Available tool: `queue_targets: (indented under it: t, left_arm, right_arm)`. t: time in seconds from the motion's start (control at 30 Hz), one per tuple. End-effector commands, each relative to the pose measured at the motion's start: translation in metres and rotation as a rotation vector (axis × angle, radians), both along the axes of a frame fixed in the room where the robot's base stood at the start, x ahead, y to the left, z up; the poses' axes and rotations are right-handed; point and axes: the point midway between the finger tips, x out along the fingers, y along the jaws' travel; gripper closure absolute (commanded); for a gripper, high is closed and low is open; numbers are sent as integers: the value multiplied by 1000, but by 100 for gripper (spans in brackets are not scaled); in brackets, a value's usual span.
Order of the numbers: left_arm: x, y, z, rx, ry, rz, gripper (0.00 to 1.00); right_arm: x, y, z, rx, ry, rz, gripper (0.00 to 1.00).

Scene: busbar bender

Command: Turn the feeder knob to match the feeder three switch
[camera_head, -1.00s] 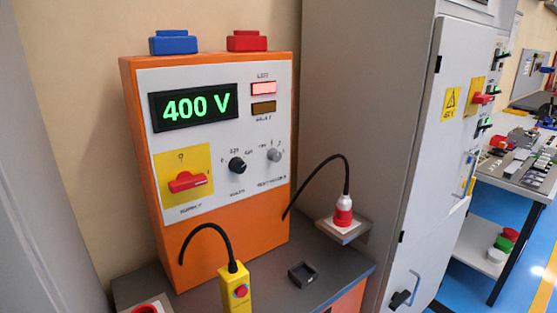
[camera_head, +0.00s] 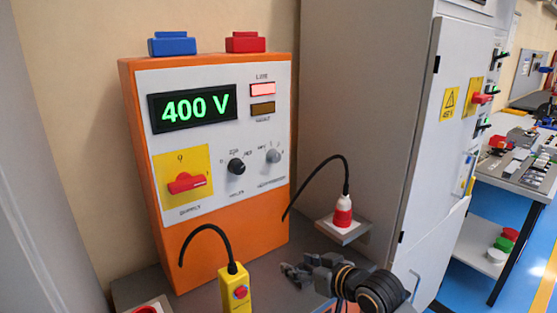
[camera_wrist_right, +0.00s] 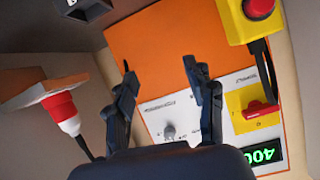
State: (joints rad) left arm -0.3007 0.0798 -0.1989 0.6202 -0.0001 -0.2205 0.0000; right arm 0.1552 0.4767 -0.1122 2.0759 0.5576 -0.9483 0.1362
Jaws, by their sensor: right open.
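The orange test unit (camera_head: 225,235) has a white front panel with a green "400 V" display (camera_head: 192,108). A grey knob (camera_head: 273,156) is at the panel's right, and a black knob (camera_head: 236,166) is left of it. Their labels are too small to read surely, so I cannot tell which is the feeder knob. A red rotary switch (camera_head: 186,183) sits on a yellow plate. My right gripper (camera_head: 300,272) is open and empty, below and in front of the panel, apart from the knobs. In the right wrist view, the grey knob (camera_wrist_right: 169,131) shows between its fingers (camera_wrist_right: 160,72). My left gripper is not in view.
A yellow pendant with a red button (camera_head: 238,290) stands in front of the unit. A red-and-white plug (camera_head: 343,211) with a black cable stands at right. A grey cabinet (camera_head: 365,100) rises close by. Blue (camera_head: 172,45) and red (camera_head: 246,42) blocks sit on top.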

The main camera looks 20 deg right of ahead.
Motion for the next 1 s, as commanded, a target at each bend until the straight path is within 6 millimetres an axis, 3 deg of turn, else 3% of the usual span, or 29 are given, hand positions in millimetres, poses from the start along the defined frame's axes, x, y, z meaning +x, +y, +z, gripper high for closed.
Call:
queue_targets:
  t: [0.03,0.1,0.2,0.33,0.57,1.0]
  left_arm:
    - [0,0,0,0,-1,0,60]
    - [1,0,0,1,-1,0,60]
    - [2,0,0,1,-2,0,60]
    - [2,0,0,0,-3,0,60]
    - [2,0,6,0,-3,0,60]
    - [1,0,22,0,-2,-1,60]
  right_arm:
    - [25,-13,39,31,-82,-6,46]
    - [47,-25,84,87,-172,-9,46]
    - [66,-40,135,149,-269,-14,46]
    - [76,-53,173,198,-339,-18,46]
    - [98,-49,186,219,-358,-19,46]
    - [177,-20,185,214,-356,-20,46]
